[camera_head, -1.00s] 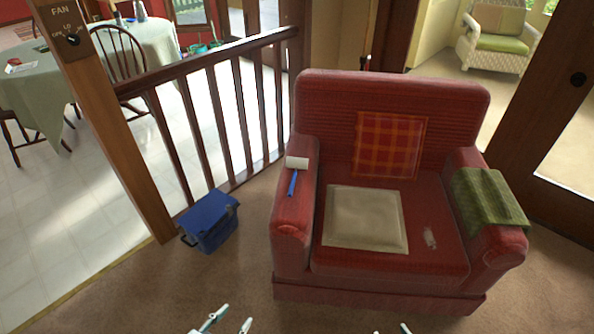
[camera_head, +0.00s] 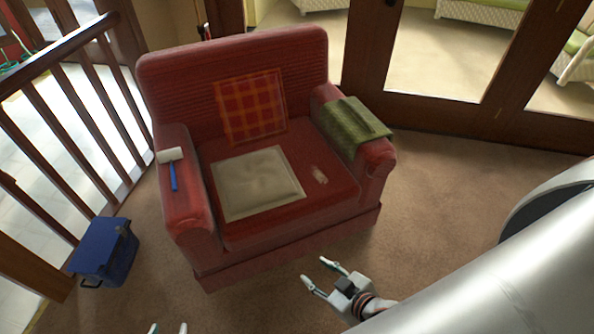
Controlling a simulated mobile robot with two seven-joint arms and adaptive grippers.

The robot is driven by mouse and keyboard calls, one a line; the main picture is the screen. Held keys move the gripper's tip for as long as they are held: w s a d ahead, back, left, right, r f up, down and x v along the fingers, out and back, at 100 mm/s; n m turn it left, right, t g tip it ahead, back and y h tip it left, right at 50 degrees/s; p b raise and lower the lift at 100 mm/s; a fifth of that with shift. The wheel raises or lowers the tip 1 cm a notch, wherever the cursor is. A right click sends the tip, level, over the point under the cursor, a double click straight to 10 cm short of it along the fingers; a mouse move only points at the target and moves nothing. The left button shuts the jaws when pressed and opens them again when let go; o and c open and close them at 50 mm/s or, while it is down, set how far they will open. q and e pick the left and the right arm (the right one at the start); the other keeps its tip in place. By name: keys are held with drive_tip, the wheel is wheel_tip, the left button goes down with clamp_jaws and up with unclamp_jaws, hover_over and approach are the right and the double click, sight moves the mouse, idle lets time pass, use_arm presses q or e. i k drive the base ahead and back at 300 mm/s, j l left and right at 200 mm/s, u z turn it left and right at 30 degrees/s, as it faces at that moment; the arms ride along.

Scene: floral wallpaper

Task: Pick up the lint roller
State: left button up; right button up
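The lint roller (camera_head: 171,166) lies on the left armrest of the red armchair (camera_head: 230,55). It has a white roll at the far end and a blue handle pointing toward the front. My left gripper (camera_head: 168,328) shows only its two fingertips at the bottom edge; they are apart with nothing between them, below the chair. My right gripper (camera_head: 319,270) is open and empty above the carpet in front of the chair, right of and well apart from the lint roller.
A beige cushion (camera_head: 255,182) and a plaid pillow (camera_head: 250,106) are on the chair. A green cloth (camera_head: 350,127) hangs over the right armrest. A blue box (camera_head: 104,252) stands on the floor beside a wooden railing (camera_head: 75,110). Carpet in front of the chair is clear.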

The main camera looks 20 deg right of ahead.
sight(168, 155)
drive_tip(key=z, duration=0.7)
drive_tip(key=i+j+z, duration=0.1)
drive_tip(key=j+z, duration=0.85)
drive_tip(key=j, duration=0.85)
